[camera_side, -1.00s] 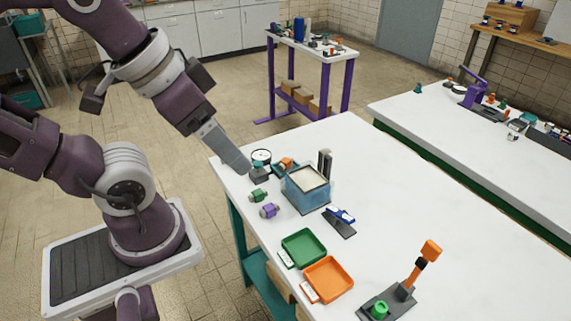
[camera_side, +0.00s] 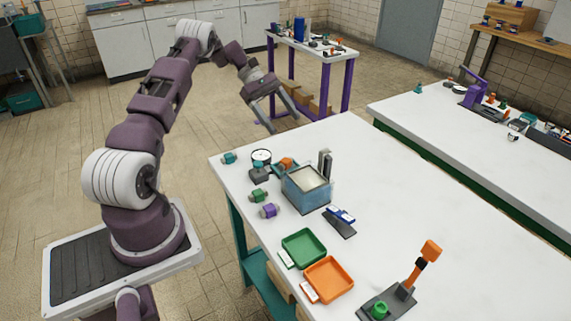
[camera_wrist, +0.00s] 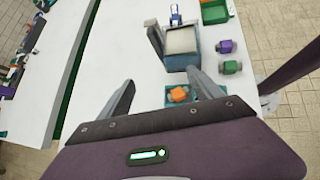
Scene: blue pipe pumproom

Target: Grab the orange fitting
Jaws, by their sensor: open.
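The orange fitting (camera_side: 286,162) is a small orange piece near the back left of the white table, behind the blue bin. It sits in or on a teal holder (camera_side: 277,169). In the wrist view the orange fitting (camera_wrist: 179,94) shows below the bin, between my finger lines and nearer the right finger. My gripper (camera_side: 283,124) is open and empty, with its fingers spread and pointing down, raised near the table's back edge. It is apart from the fitting. Both fingers of my gripper (camera_wrist: 160,79) show in the wrist view, and the right one partly covers the holder.
The blue bin (camera_side: 303,196) and a dark upright piece (camera_side: 325,164) stand close to the fitting. A round gauge (camera_side: 261,157) and teal (camera_side: 229,158), green (camera_side: 258,195) and purple (camera_side: 270,210) fittings lie left of it.

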